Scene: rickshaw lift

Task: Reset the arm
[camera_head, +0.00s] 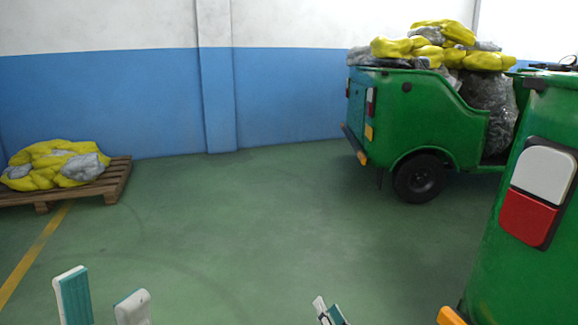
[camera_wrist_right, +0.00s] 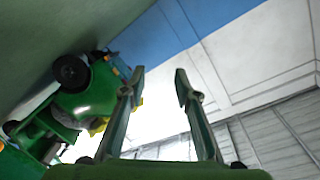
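My left gripper (camera_head: 103,299) shows at the bottom left of the head view, its two pale fingertips with teal pads apart and nothing between them. My right gripper (camera_head: 329,312) just enters at the bottom centre of the head view, with only its tips showing. In the right wrist view my right gripper (camera_wrist_right: 159,80) has its two fingers apart with an empty gap between them. Both grippers are over or in front of the green floor, away from the vehicles and the pallet. The rest of both arms is hidden.
A green rickshaw (camera_head: 432,120) loaded with yellow and grey sacks (camera_head: 440,45) stands at the back right. Another green vehicle (camera_head: 515,270) is close at the right edge. A wooden pallet (camera_head: 117,180) with sacks lies far left. The middle floor (camera_head: 250,220) is clear.

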